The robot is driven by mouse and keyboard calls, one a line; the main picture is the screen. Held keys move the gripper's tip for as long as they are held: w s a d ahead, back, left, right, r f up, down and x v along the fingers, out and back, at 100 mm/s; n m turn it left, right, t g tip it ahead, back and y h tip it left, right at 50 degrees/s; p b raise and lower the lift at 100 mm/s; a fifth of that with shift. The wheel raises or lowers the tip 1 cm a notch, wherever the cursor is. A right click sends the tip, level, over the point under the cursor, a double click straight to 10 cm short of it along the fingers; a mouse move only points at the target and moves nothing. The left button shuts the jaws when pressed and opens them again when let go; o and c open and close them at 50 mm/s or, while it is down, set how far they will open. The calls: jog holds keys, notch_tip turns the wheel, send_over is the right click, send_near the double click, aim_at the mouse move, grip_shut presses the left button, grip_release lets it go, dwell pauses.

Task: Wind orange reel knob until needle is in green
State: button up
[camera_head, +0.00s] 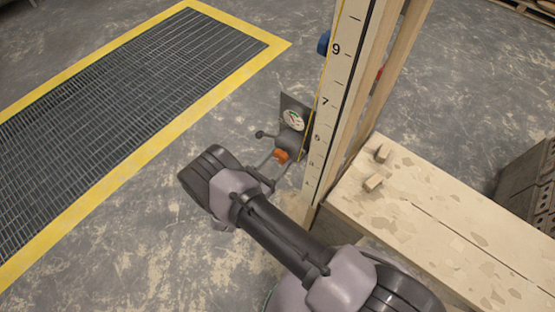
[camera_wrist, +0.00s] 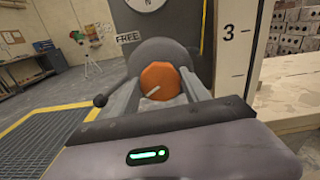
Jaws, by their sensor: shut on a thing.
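The orange reel knob (camera_wrist: 160,80) sits on the front of a grey reel (camera_wrist: 178,56) and carries a pale line, slanted in the wrist view. My gripper (camera_wrist: 160,92) is shut on the knob, one finger on each side. In the head view the knob (camera_head: 281,156) shows at the gripper's tips. The dial (camera_head: 293,120) above the reel has a white face with some green and a dark needle. The needle's exact place is too small to tell. In the wrist view only the dial's lower edge (camera_wrist: 146,4) shows.
A lever with a dark ball (camera_head: 260,134) sticks out left of the reel, beside a "FREE" label (camera_wrist: 128,37). A numbered post (camera_head: 335,100) stands right of the reel. A wooden bench (camera_head: 440,220) lies further right. Open floor and a yellow-edged grate (camera_head: 130,80) lie left.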

jog(key=m+b, duration=0.2)
jog(key=m, duration=0.4)
jog(key=shift+f, duration=0.1)
jog(key=m+b, duration=0.2)
jog(key=m, duration=0.3)
jog(key=shift+d+m, duration=0.1)
jog(key=shift+m, duration=0.2)
dwell(0.4)
jog(key=o, duration=1.4)
jog(key=shift+s, duration=0.15)
jog(key=p+v, duration=0.2)
jog(key=v, duration=1.5)
